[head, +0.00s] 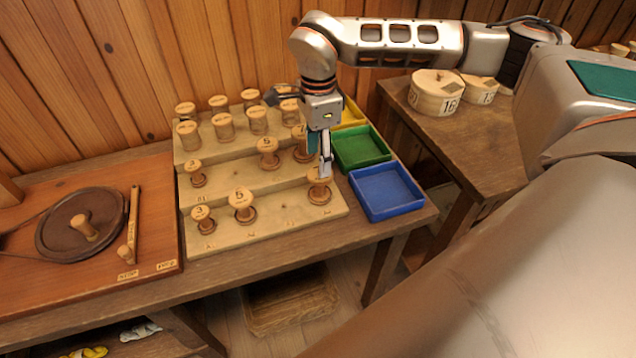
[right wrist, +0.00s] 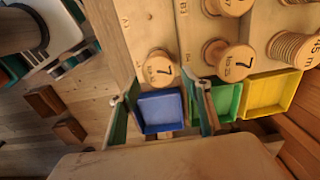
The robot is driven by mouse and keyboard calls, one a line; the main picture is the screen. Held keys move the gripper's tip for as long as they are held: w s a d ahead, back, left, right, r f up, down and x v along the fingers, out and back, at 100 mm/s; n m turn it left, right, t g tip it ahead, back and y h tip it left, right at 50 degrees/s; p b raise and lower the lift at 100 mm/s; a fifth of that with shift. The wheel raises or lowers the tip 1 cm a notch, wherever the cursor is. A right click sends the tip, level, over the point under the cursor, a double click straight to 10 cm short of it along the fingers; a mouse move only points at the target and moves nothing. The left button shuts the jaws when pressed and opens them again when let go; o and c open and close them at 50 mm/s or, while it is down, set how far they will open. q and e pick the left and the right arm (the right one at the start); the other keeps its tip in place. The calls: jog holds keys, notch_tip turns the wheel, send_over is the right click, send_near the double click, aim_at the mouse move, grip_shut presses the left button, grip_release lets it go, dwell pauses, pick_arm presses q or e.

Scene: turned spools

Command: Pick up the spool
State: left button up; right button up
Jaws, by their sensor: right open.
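Several wooden spools stand upright on a stepped wooden rack (head: 265,228). On the front step are a spool marked 3 (head: 203,220), one marked 5 (head: 242,207) and a spool at the right end (head: 319,192). In the right wrist view that end spool shows a 7 on its top (right wrist: 159,69). My right gripper (head: 323,168) points down just over this end spool and partly hides it. In the right wrist view its two fingers (right wrist: 158,92) are apart, with nothing held between them. My left gripper is not in view.
Blue (head: 386,192), green (head: 361,148) and yellow (head: 351,113) trays stand close right of the rack. The middle step holds more spools (head: 268,152). A board with a dark wheel (head: 60,225) lies left. Round wooden boxes (head: 437,93) stand on a side table.

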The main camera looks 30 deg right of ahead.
notch_tip(320, 180, down, 6)
jog(key=shift+r, duration=0.15)
jog(key=shift+s+d+f, duration=0.1)
jog(key=shift+s+f, duration=0.05)
jog(key=shift+f, duration=2.5)
jog(key=c, duration=0.8)
